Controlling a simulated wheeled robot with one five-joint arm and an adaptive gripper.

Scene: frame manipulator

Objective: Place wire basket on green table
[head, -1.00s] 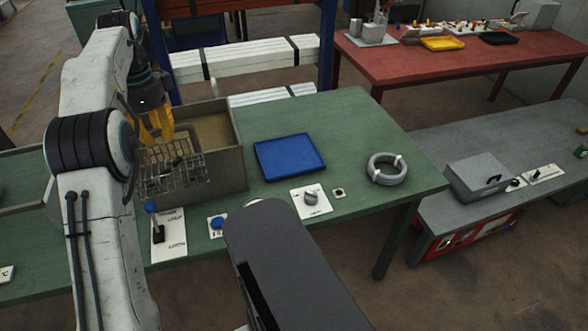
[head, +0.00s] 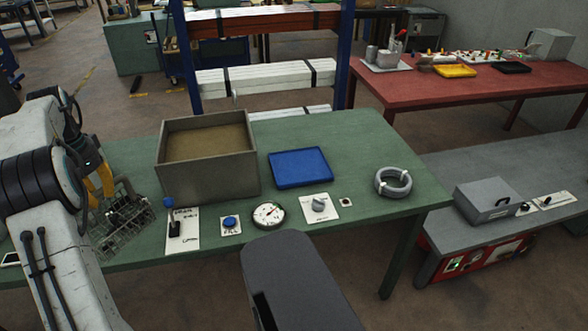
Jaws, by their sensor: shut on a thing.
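The wire basket (head: 124,226) is a grey mesh basket, tilted, at the left in the head view. My gripper (head: 104,203) has yellow fingers and is shut on the basket's upper edge. The basket is in front of the green table's (head: 340,145) left part, left of the grey box; whether it touches the tabletop cannot be told. My arm hides part of the basket's left side and the table there.
A grey open box (head: 210,178) stands right of the basket. A blue tray (head: 300,168), a gauge (head: 269,214), a lever panel (head: 182,230), a blue button (head: 230,222), a knob (head: 319,204) and a cable coil (head: 393,182) occupy the table. The back right is clear.

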